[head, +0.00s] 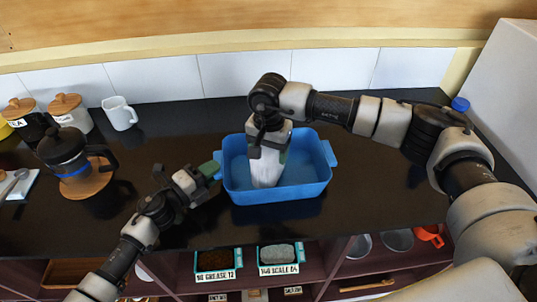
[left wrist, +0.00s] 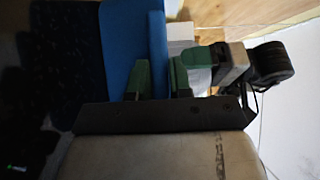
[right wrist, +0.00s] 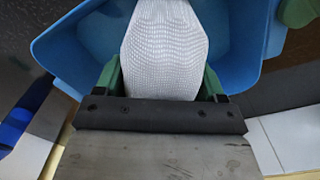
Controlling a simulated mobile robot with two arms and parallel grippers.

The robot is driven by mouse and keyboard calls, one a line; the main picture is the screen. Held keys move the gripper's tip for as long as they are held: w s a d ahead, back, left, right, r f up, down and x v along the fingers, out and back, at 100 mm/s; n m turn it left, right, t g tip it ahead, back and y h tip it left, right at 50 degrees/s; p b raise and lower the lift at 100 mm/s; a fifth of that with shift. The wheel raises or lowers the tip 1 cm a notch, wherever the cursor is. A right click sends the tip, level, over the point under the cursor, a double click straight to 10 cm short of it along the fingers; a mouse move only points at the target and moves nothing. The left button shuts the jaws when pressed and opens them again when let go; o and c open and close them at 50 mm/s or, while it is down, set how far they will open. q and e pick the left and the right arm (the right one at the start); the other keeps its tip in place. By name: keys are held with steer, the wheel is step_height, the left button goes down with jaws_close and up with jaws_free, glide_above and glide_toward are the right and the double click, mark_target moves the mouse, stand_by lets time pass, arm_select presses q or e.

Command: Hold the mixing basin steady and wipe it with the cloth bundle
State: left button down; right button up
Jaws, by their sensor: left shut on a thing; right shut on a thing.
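The blue mixing basin (head: 312,190) stands on the dark worktop in the middle of the head view. My left gripper (head: 212,170) is shut on the basin's left side; the left wrist view shows its green fingers (left wrist: 157,80) on either side of the blue wall. My right gripper (head: 270,142) points down over the basin, shut on the white cloth bundle (head: 266,169). The woven bundle also shows in the right wrist view (right wrist: 163,45), between the green fingers. It hangs inside the basin; its contact with the floor is hidden.
A French press (head: 66,152) on a wooden coaster, lidded canisters (head: 70,112) and a white mug (head: 120,113) stand at the left. A blue-capped item (head: 460,104) is at the back right, behind my right arm. Open shelves with labelled bins (head: 218,260) lie below the worktop's front edge.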

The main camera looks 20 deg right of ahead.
arm_select(q)
steer(key=shift+a+f, duration=0.1)
arm_select(e)
steer(key=shift+r, duration=2.7)
arm_select(q)
steer(key=c, duration=0.9)
jaws_free()
steer(key=shift+w, duration=0.1)
steer(key=shift+c, duration=0.2)
arm_select(e)
steer(key=shift+w+f, duration=0.1)
arm_select(q)
steer(key=v, duration=1.2)
